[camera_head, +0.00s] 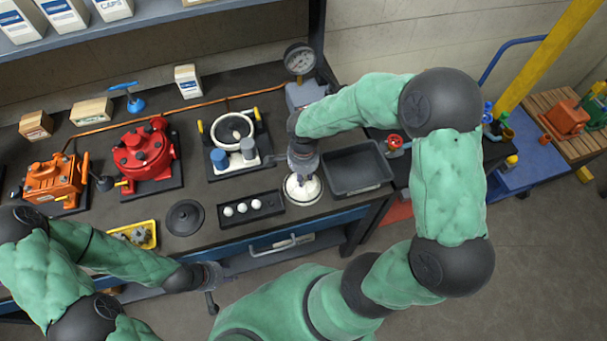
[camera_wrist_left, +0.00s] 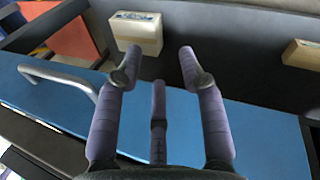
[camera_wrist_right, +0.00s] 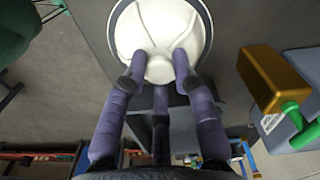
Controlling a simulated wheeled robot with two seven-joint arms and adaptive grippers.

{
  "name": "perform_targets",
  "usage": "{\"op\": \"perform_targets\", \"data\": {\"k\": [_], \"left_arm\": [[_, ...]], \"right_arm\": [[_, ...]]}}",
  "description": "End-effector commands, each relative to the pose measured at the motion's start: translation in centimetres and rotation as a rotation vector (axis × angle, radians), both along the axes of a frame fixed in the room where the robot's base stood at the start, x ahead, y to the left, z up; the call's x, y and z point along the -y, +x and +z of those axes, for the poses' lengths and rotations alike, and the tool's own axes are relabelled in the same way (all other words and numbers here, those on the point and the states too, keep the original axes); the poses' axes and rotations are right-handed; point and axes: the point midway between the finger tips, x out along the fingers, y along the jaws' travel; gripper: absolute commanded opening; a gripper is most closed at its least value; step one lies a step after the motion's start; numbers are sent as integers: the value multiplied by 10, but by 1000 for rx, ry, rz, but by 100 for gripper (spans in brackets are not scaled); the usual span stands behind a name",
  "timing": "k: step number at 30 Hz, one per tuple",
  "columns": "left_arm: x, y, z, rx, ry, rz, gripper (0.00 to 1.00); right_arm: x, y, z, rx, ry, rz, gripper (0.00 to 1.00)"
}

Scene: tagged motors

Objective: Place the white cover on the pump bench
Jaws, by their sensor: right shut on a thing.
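The round white cover (camera_head: 302,188) is at the right front of the dark workbench (camera_head: 225,195), left of the black tray. In the right wrist view the white cover (camera_wrist_right: 158,25) shows ribs, a centre knob and a dark rim. My right gripper (camera_wrist_right: 157,68) is shut on its knob, and the gripper (camera_head: 303,170) hides part of it in the head view. I cannot tell whether the cover touches the bench. My left gripper (camera_head: 211,301) is in front of the bench edge; in the left wrist view the gripper (camera_wrist_left: 160,55) is open and empty.
An open white-ringed unit (camera_head: 233,130) with two cylinders stands left of the right gripper. A red pump (camera_head: 142,153), an orange unit (camera_head: 55,180), a black disc (camera_head: 185,217), a strip with white balls (camera_head: 252,206) and a black tray (camera_head: 357,170) occupy the bench.

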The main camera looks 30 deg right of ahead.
Motion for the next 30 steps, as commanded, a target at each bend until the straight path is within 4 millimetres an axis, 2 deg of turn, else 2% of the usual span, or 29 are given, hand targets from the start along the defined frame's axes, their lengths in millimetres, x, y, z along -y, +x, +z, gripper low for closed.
{"op": "perform_targets", "data": {"k": [1,2,3,4,18,23,30], "left_arm": [[0,0,-3,0,0,0,40],[0,0,-2,0,0,0,40],[0,0,-2,0,0,0,40],[0,0,-2,0,0,0,40],[0,0,4,0,0,0,40],[0,0,7,0,0,0,40],[0,0,14,0,0,0,40]], "right_arm": [[0,0,-2,1,0,0,0],[0,0,-2,0,0,0,33],[0,0,-1,0,0,0,45],[0,0,-1,0,0,0,51],[0,0,5,0,0,0,51],[0,1,32,5,0,-1,51],[0,1,81,4,1,1,51]]}}
